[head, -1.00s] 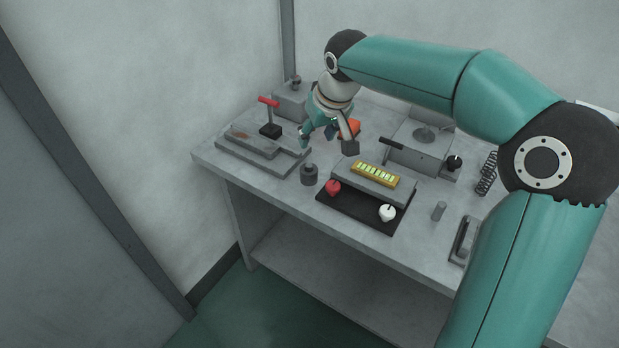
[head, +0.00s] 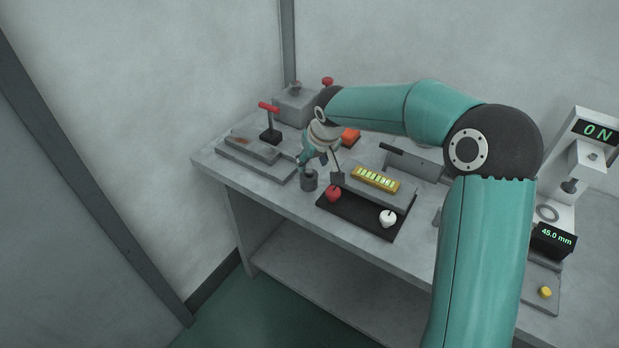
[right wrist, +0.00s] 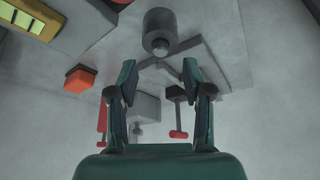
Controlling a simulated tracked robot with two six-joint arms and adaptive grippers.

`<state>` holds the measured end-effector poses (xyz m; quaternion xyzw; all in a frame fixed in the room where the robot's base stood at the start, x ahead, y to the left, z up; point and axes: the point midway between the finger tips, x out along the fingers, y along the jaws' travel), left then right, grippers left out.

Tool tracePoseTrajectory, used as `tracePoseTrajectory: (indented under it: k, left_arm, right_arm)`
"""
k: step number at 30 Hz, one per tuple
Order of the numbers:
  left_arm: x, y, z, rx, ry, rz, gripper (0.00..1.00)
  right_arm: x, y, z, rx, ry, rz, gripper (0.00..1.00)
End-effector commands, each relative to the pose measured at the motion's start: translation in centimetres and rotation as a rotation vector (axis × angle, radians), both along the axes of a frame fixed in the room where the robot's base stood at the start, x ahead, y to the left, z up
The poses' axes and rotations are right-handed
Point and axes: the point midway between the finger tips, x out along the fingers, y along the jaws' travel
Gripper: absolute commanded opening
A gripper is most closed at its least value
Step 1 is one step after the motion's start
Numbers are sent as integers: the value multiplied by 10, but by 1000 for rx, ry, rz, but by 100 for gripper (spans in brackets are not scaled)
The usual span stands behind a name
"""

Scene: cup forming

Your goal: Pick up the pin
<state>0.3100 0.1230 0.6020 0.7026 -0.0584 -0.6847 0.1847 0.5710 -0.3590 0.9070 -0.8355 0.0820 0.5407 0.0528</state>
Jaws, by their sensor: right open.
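A dark grey cylinder with a narrower knob on top (head: 309,181) stands upright near the table's front edge; I take it as the pin, though its shape alone does not settle this. In the right wrist view the cylinder (right wrist: 160,24) lies just beyond the fingertips, centred between them. My right gripper (head: 321,169) is open and empty, close by the cylinder and partly overlapping it in the head view. The open fingers also show in the right wrist view (right wrist: 158,75). My left gripper is not in view.
The black tray (head: 355,222) holds a red knob (head: 333,194) and a white knob (head: 388,218). A yellow strip (head: 376,179) lies on a grey block behind it. A red-handled fixture (head: 269,122) is at left. An orange block (head: 350,136) sits behind the gripper.

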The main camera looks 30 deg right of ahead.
Motion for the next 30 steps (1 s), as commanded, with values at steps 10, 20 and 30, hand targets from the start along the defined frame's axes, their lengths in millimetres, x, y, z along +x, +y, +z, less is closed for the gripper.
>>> tracePoseTrajectory:
  k: [10, 20, 30]
  left_arm:
    - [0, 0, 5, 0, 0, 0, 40]
    - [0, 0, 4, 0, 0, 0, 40]
    - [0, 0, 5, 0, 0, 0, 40]
  right_arm:
    - [14, -3, -36, 1, 1, -1, 50]
    - [14, -3, -36, 1, 1, -1, 28]
    - [14, -3, -36, 0, 0, -1, 0]
